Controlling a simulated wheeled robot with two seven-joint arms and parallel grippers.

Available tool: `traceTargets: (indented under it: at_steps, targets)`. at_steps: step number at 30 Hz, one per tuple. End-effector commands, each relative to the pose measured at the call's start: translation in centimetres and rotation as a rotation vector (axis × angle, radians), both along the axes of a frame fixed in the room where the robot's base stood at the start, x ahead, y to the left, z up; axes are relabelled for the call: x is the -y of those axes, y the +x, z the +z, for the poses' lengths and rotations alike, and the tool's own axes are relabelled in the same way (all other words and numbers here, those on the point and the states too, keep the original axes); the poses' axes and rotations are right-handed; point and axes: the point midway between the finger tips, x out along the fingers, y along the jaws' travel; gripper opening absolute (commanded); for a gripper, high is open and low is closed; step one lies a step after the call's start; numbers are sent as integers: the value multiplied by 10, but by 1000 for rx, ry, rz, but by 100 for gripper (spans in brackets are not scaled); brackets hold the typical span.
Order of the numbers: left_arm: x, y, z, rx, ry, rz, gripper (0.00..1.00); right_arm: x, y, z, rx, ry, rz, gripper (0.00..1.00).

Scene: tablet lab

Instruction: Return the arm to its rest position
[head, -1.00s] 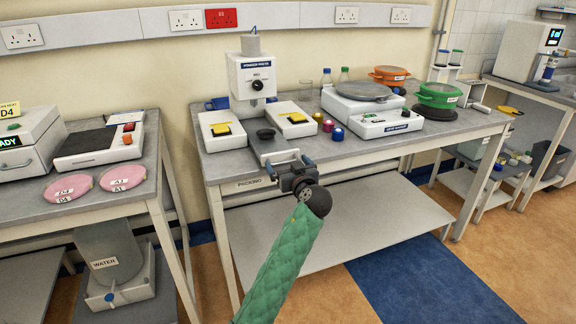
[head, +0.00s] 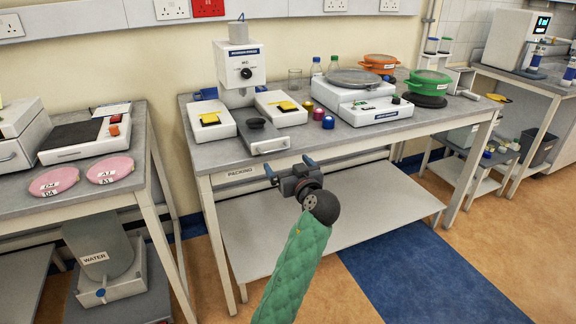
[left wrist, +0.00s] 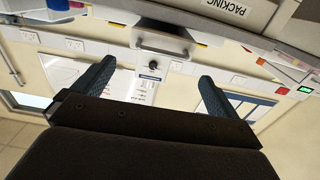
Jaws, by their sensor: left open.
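My left arm, in a green quilted sleeve, reaches up from the bottom of the head view. My left gripper (head: 290,166) is open and empty, just in front of the front edge of the packing table (head: 330,150). In the left wrist view its two fingers (left wrist: 155,90) stand wide apart with nothing between them. Beyond them a drawer-like handle and a white machine with a dark knob show. My right gripper is not in view.
On the packing table stand a powder press (head: 240,72), a balance-like device (head: 355,98), a green pot (head: 428,84) and an orange pot (head: 380,63). A side table at left holds two pink discs (head: 54,181). A lower shelf (head: 330,215) lies under the packing table.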

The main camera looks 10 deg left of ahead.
Motion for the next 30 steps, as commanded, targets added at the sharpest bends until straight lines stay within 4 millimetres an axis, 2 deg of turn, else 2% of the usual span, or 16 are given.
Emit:
traceTargets:
  at_steps: [8, 12, 17, 25, 30]
  targets:
    - [-2, -1, -3, -64, 68, 12, 98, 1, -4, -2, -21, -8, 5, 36]
    - [-1, -2, -17, -181, 98, -3, 98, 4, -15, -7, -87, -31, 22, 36]
    - [6, -8, -27, -305, 82, -72, 98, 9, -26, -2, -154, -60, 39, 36]
    - [17, -27, -30, -464, 34, -250, 98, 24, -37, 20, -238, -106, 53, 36]
    - [23, -57, -48, -579, 1, -396, 98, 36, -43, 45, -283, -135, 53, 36]
